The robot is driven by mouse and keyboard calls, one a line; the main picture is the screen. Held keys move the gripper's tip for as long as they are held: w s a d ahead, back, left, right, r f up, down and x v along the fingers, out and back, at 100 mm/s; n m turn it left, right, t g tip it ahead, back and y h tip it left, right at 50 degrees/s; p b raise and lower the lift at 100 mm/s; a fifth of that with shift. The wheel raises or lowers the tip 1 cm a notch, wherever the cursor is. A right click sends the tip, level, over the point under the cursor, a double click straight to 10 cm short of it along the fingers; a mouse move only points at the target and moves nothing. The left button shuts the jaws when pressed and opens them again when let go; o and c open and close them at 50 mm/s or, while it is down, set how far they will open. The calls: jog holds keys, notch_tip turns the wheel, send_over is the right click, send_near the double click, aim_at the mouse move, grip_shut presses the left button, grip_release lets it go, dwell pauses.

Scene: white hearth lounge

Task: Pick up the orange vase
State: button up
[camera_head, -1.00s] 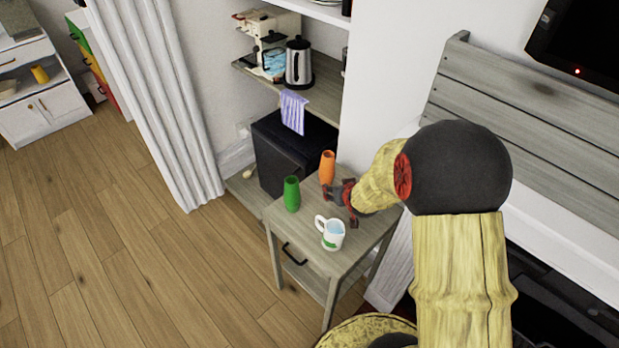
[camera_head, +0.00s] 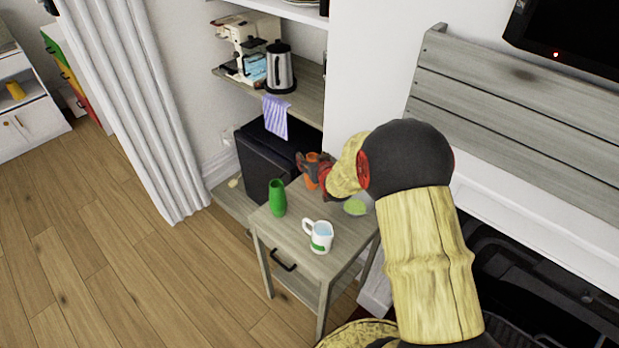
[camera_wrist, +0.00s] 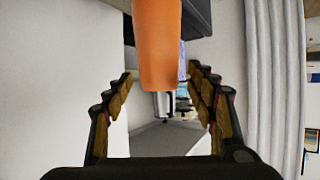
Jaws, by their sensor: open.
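The orange vase (camera_head: 312,158) stands at the back of the small wooden side table (camera_head: 285,236). My gripper (camera_head: 314,170) is at the vase and hides part of it in the head view. In the wrist view the orange vase (camera_wrist: 157,45) enters from the top edge, and its end shows in the gap between my fingers. My gripper (camera_wrist: 162,100) is open, with one finger on each side and visible space between each finger and the vase. I cannot tell how deep the vase sits between the fingers.
A green vase (camera_head: 277,198) stands left of the gripper. A white mug (camera_head: 318,237) is nearer the front edge. A flat light-green item (camera_head: 355,207) lies at the right. A black cabinet (camera_head: 263,160) stands behind the table, under a shelf with a kettle (camera_head: 280,70).

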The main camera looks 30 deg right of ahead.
jog(key=shift+w, duration=0.1)
jog(key=shift+c, duration=1.2)
grip_shut()
